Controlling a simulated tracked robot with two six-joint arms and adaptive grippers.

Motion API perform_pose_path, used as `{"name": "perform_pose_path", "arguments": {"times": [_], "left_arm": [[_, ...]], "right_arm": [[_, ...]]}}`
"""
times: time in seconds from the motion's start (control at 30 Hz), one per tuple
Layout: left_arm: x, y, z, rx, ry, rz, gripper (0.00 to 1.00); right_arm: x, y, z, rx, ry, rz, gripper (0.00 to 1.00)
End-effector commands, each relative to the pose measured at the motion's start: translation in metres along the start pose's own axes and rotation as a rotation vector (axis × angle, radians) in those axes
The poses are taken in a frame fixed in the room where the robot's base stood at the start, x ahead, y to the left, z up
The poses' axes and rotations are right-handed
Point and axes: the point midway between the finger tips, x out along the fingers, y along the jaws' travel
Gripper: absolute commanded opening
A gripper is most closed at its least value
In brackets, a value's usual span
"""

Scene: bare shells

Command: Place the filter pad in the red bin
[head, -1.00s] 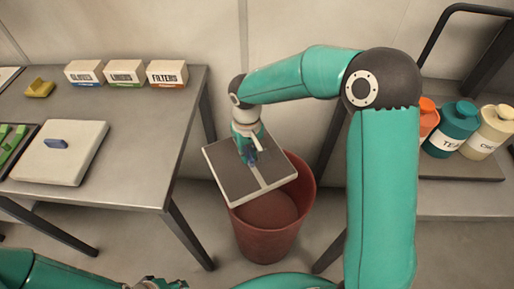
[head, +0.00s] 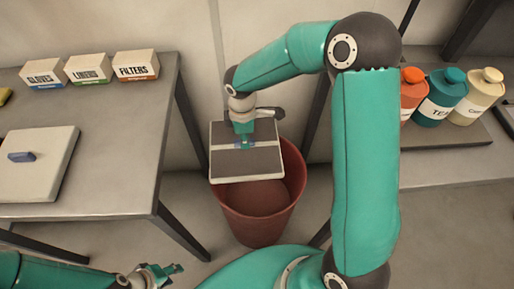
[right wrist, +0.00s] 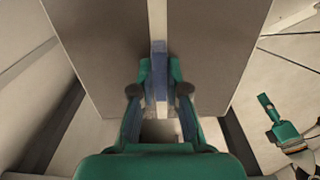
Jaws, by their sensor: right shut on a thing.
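The filter pad (head: 262,163) is a flat square with a dark grey face, a pale rim and a light strip across its middle. My right gripper (head: 243,144) is shut on the strip at its middle. In the right wrist view, the fingers (right wrist: 160,75) close on the blue-marked strip, with the pad's grey face (right wrist: 212,45) on both sides. The pad is above the red bin (head: 258,227), over its back-left part, and hides part of the rim. The bin's front interior shows. My left gripper (head: 163,274) is low at the bottom left, its finger gap unclear.
The left table (head: 120,150) holds a pale square case (head: 45,165) with a blue handle and boxes labelled gloves (head: 42,74), liners (head: 87,68) and filters (head: 136,64). Several jars (head: 440,98) stand on the right counter (head: 440,170). The bin stands between them.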

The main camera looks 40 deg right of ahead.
Motion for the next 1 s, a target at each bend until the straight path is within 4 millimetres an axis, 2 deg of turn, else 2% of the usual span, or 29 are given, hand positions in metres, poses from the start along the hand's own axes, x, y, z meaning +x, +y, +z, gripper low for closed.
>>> {"name": "perform_pose_path", "arguments": {"times": [0.2,0.4,0.73,1.0], "left_arm": [[0.007,-0.003,0.0,0.0,0.0,0.0,0.4],[0.01,-0.004,0.0,0.0,0.0,0.0,0.4],[0.019,-0.007,0.0,0.0,0.0,0.0,0.4],[0.042,-0.015,0.0,0.0,0.0,0.0,0.4]], "right_arm": [[0.022,-0.005,0.023,-0.443,0.002,-0.003,0.0],[0.032,-0.008,0.034,-0.69,0.005,-0.003,0.0],[0.044,-0.009,0.037,-0.766,0.007,-0.002,0.0],[0.072,-0.009,0.037,-0.765,0.006,-0.002,0.0]]}}
